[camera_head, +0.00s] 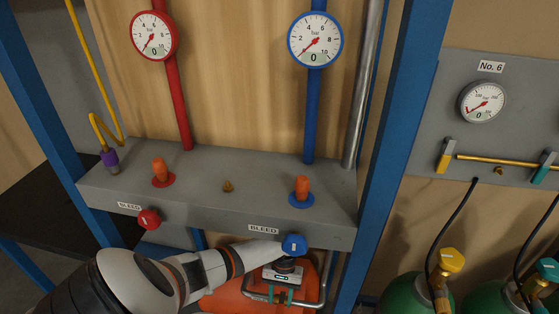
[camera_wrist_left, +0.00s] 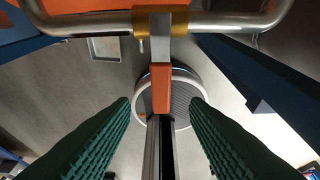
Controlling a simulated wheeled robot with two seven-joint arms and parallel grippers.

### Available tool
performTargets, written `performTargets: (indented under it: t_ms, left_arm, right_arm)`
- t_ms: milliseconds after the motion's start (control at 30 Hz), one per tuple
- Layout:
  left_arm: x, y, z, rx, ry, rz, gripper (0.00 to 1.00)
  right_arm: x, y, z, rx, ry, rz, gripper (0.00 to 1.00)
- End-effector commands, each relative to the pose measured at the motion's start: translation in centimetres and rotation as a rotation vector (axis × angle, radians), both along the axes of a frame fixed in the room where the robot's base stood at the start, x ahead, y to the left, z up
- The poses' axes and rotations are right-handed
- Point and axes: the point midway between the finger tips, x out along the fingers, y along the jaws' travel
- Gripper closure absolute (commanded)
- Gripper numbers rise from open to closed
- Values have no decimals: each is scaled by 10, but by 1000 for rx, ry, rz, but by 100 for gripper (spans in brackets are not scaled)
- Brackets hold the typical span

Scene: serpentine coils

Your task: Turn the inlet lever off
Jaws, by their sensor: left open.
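A lever with an orange grip (camera_wrist_left: 161,88) hangs from a brass valve body (camera_wrist_left: 160,22) on a bent metal pipe (camera_wrist_left: 90,24) in the left wrist view; I take it as the inlet lever. My left gripper (camera_wrist_left: 160,104) is open, with one green ribbed finger on each side of the orange grip and a gap on both sides. In the head view my left gripper (camera_head: 277,295) is below the manifold's front, by the metal pipe (camera_head: 322,290). The lever itself is hidden there by my wrist.
A grey manifold (camera_head: 230,165) bears two orange handles (camera_head: 160,170) and red (camera_head: 149,219) and blue (camera_head: 294,244) bleed knobs. Blue frame posts (camera_head: 393,150) flank it. Both gauges above read near zero. Green cylinders (camera_head: 405,295) stand at right.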

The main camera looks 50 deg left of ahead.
Motion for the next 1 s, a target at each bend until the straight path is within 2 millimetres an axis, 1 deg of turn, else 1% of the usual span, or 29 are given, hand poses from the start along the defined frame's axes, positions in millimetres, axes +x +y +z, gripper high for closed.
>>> performTargets:
  t_ms: [33, 200, 300, 400, 567, 1000]
  left_arm:
    - [5, 4, 11, 1, -5, -1, 58]
    - [16, 11, 43, 1, -4, -1, 58]
    - [20, 14, 56, 2, -2, 0, 58]
    - [23, 16, 65, 1, -1, 0, 58]
    - [25, 17, 71, 0, 0, -1, 58]
    - [24, 17, 71, 0, 0, 0, 58]
  right_arm:
    - [0, 0, -1, 0, 0, 0, 64]
    - [0, 0, -5, -1, 0, 0, 64]
    - [0, -1, -6, -1, 0, 0, 64]
    - [0, -1, -7, -1, 0, 0, 64]
    - [0, -2, -7, -2, 1, 1, 64]
    - [0, -2, -7, -2, 1, 1, 64]
